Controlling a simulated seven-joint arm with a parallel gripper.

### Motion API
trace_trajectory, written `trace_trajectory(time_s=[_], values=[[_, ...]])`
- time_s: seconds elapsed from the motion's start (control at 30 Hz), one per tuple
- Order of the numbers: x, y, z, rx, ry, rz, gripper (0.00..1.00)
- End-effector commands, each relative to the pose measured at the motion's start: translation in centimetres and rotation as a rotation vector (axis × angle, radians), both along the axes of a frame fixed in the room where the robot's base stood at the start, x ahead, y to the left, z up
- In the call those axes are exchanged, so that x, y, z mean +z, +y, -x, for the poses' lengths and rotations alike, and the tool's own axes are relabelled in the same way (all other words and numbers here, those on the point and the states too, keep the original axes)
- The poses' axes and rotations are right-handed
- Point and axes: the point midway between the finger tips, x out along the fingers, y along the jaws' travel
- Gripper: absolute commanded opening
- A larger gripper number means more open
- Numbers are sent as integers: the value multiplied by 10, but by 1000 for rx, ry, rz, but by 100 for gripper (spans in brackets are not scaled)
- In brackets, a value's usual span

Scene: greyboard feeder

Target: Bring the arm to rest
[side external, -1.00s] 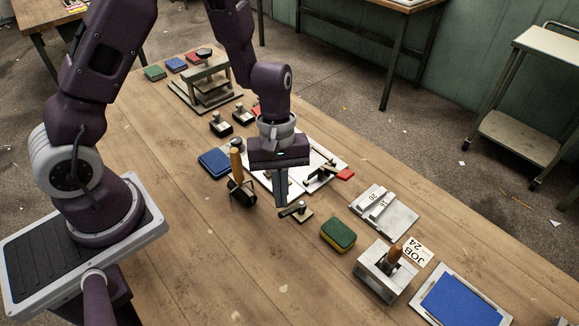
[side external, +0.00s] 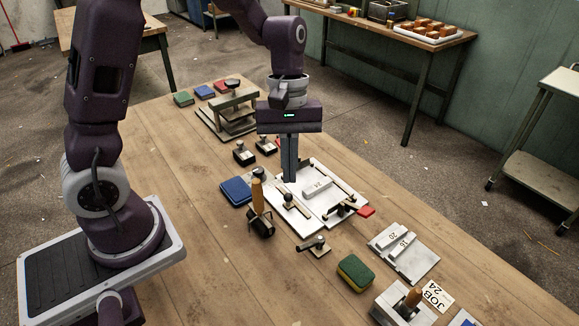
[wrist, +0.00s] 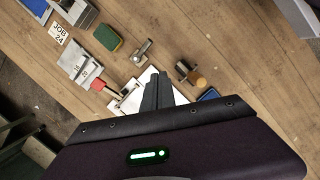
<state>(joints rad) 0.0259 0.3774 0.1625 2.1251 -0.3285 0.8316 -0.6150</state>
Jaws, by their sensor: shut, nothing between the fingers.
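My gripper (side external: 289,180) is shut and empty. It hangs upright above the white board (side external: 326,212) in the middle of the table, with its fingertips apart from the things below in the side view. In the wrist view my gripper (wrist: 157,76) points down over the same white board (wrist: 132,102), which it partly hides. A block marked 24 (side external: 317,187) lies on the board, with dark clamp-like pieces beside it.
A wooden-handled roller (side external: 260,215), blue pad (side external: 236,191), green sponge (side external: 355,272) and plate with blocks 20 and 16 (side external: 404,254) surround the board. A press frame (side external: 228,115) stands at the back. The table's front left (side external: 210,270) is bare.

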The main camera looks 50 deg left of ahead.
Motion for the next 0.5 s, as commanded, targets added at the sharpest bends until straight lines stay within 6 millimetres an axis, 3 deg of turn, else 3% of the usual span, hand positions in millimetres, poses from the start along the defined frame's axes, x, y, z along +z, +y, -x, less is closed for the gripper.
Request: trace_trajectory(time_s=[0.1, 0.2, 0.33, 0.4, 0.5], values=[[6, -1, 2, -18, -18, 1, 0], [41, -3, 15, -138, -124, -1, 0], [100, -3, 62, -432, -349, -61, 0], [119, -1, 90, -588, -458, -124, 0], [133, 4, 123, -768, -574, -227, 0]])
